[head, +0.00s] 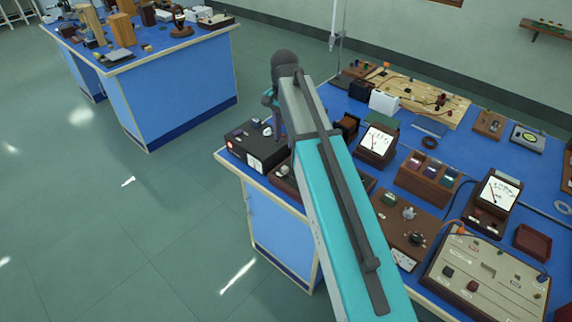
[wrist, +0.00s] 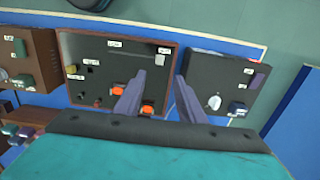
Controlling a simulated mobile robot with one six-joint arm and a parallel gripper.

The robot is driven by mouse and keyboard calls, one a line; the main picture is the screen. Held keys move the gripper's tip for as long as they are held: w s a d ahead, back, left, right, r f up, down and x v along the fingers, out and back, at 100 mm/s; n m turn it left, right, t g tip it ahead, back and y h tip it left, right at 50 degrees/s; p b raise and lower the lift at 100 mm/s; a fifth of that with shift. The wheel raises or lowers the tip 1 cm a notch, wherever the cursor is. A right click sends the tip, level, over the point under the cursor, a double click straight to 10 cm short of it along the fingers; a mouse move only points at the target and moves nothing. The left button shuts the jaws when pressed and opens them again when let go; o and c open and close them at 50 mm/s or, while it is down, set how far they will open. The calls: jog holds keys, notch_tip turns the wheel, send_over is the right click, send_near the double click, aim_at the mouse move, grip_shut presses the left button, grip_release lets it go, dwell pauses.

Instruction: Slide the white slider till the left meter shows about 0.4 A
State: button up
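In the head view my gripper (head: 279,128) is partly behind my arm, pointing down by the black box (head: 252,148) at the bench's left end. A white-faced meter (head: 377,142) stands in the middle of the bench and another meter (head: 498,191) stands to its right. Their readings are too small to tell.
A dark box with a white knob (wrist: 215,102) sits right of the panel. A brown terminal block (head: 428,179) stands between the meters. A large beige panel (head: 484,278) lies at the bench's front right. Another blue bench (head: 180,90) stands across open floor.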

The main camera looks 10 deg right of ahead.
aim_at(285, 167)
jog(key=shift+f+p, duration=1.85)
jog(key=shift+f, duration=4.8)
grip_shut()
